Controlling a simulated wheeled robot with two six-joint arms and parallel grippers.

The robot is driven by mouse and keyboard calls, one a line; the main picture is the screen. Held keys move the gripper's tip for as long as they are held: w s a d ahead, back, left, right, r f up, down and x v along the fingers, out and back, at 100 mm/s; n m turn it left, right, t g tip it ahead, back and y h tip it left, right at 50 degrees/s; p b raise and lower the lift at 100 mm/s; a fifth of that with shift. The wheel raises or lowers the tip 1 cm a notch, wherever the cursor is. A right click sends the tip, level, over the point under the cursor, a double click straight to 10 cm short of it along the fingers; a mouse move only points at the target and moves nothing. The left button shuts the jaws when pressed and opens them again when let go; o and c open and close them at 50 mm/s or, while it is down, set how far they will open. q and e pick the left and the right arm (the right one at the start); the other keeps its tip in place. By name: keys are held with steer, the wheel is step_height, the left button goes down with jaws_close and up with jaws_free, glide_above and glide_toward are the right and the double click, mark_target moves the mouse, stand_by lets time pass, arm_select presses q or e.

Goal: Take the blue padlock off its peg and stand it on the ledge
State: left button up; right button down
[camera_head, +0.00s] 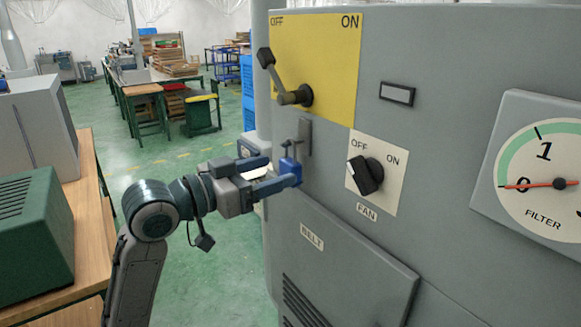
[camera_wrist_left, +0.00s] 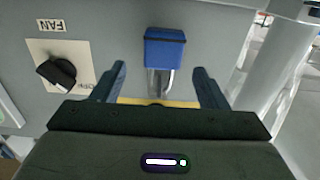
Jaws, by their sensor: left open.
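The blue padlock (camera_head: 291,167) hangs with its shackle up on a peg at a small grey plate (camera_head: 305,136), on the left part of the grey cabinet front. In the left wrist view the padlock (camera_wrist_left: 165,48) appears upside down, blue body above and metal shackle below. My left gripper (camera_head: 281,172) is open at the padlock. In the wrist view its two fingers (camera_wrist_left: 158,82) stand apart on either side of the padlock's line, with gaps to both sides. The peg itself is mostly hidden. I cannot clearly make out a ledge. My right gripper is not in view.
A yellow panel with a crank handle (camera_head: 290,92) sits above the padlock. A black FAN knob (camera_head: 366,176) is to its right. The raised BELT cover (camera_head: 345,262) is below. A wooden bench with a green box (camera_head: 35,240) stands at the left.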

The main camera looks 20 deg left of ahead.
mark_target(285, 164)
arm_select(q)
steer(key=shift+w+d+r, duration=0.1)
steer(key=shift+w+d, duration=0.05)
steer(key=shift+w, duration=0.1)
steer(key=p+x, duration=0.2)
steer(key=x, duration=0.1)
steer(key=shift+w+d+r, duration=0.1)
steer(key=shift+w+d, duration=0.1)
steer(key=shift+w, duration=0.1)
steer(key=shift+w+d, duration=0.3)
steer(key=shift+w, duration=0.05)
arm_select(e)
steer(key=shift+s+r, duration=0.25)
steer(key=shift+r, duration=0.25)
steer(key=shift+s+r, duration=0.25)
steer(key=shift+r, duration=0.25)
arm_select(q)
steer(key=c, duration=1)
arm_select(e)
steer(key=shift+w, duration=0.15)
arm_select(q)
steer(key=shift+p, duration=0.3)
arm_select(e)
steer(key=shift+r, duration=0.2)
